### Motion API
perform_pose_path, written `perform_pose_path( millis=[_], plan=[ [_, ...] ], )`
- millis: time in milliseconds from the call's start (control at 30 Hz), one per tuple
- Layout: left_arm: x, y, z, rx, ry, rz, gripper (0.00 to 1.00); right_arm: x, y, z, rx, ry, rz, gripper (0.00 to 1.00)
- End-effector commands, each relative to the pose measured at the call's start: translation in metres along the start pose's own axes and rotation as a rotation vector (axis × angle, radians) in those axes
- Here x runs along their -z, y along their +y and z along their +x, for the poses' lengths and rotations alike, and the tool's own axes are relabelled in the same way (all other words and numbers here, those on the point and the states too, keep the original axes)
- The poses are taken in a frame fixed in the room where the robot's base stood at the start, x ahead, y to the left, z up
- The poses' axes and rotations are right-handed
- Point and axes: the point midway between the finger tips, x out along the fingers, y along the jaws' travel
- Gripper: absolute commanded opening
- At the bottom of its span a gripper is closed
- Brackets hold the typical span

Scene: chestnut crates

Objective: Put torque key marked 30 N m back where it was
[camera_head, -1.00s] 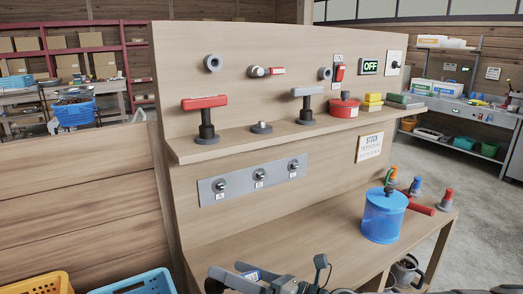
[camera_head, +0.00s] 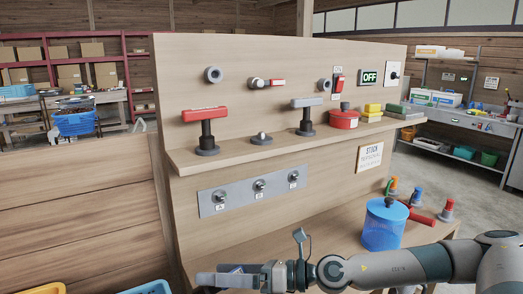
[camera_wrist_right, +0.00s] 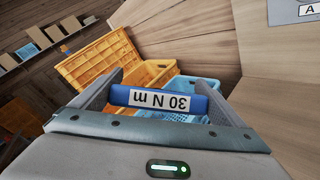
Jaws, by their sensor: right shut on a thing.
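The torque key (camera_wrist_right: 160,100) has a blue bar handle with a white label reading "30 N m", upside down in the right wrist view. My right gripper (camera_wrist_right: 160,97) is shut on this handle, one finger at each end. The key's lower part is hidden. In the head view, my right gripper (camera_head: 218,278) is low in front of the bench, below the shelf (camera_head: 235,150). On the shelf stand a red T-handled key (camera_head: 205,128) and a grey T-handled key (camera_head: 305,115). Between them is a short, bare peg on a round base (camera_head: 262,138). My left gripper is not in view.
A plate with several knobs (camera_head: 255,190) is below the shelf. A blue lidded pot (camera_head: 383,225) stands on the bench near my right arm. A red lidded pot (camera_head: 344,119) is on the shelf. Yellow (camera_wrist_right: 95,60) and light blue (camera_wrist_right: 200,83) crates lie beyond the gripper.

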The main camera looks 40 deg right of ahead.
Motion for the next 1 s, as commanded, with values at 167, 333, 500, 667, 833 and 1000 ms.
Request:
perform_pose_path(
  millis=[167,333,500,667,833,1000],
  plan=[
    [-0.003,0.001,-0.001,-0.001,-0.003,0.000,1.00,-0.005,0.003,0.003,-0.019,0.026,-0.013,0.58],
    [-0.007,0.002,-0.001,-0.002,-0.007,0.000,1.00,-0.007,0.006,0.006,-0.033,0.052,-0.018,0.58],
    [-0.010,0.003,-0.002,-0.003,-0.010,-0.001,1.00,-0.009,0.008,0.007,-0.044,0.074,-0.023,0.58],
    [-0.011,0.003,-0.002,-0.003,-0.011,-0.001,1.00,-0.014,0.012,0.010,-0.061,0.103,-0.033,0.58],
    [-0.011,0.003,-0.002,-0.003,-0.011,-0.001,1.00,-0.024,0.020,0.013,-0.091,0.158,-0.058,0.58],
    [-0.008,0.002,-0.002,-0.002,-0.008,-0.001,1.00,-0.039,0.035,0.015,-0.130,0.237,-0.095,0.58]
  ],
)
